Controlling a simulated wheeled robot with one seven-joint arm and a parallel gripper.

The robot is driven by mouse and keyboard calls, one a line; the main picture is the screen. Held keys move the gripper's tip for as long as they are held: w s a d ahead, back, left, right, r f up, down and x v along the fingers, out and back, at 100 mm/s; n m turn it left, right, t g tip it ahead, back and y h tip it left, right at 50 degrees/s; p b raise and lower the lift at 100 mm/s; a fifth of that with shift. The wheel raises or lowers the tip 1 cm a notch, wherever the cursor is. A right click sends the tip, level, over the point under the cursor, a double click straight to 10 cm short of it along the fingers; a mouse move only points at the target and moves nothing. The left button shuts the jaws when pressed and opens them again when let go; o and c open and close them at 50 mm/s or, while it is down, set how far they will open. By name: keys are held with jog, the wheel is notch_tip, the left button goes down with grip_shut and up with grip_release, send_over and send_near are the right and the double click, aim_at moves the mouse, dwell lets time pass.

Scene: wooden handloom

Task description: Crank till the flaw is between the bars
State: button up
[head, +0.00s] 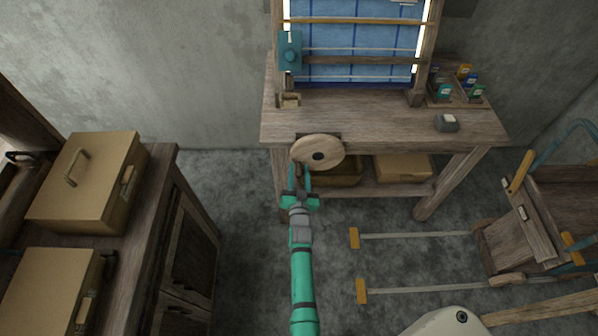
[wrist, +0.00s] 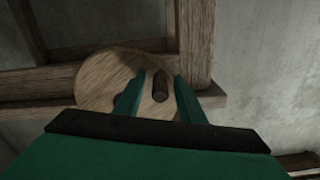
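The loom stands at the back with blue cloth (head: 350,38) marked by darker lines. Horizontal bars cross it, including an upper wooden bar (head: 360,20) and a lower dark bar (head: 365,60), with thin pale rods near the lower one. I cannot make out a flaw on the cloth. The round wooden crank wheel (head: 328,145) is at the table's front left edge; it also shows in the wrist view (wrist: 98,82). Its dark handle peg (wrist: 160,88) lies between my gripper's fingers, with gaps visible on both sides. My gripper (head: 301,170) is open at the wheel's lower left.
A teal box (head: 290,52) is on the loom's left post. Small coloured containers (head: 466,78) and a grey block (head: 446,123) are on the table's right. A cabinet with tan cases (head: 90,180) stands left; a wooden cart (head: 530,230) stands right.

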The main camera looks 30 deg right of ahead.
jog(key=v, duration=1.1)
jog(key=shift+d, duration=0.15)
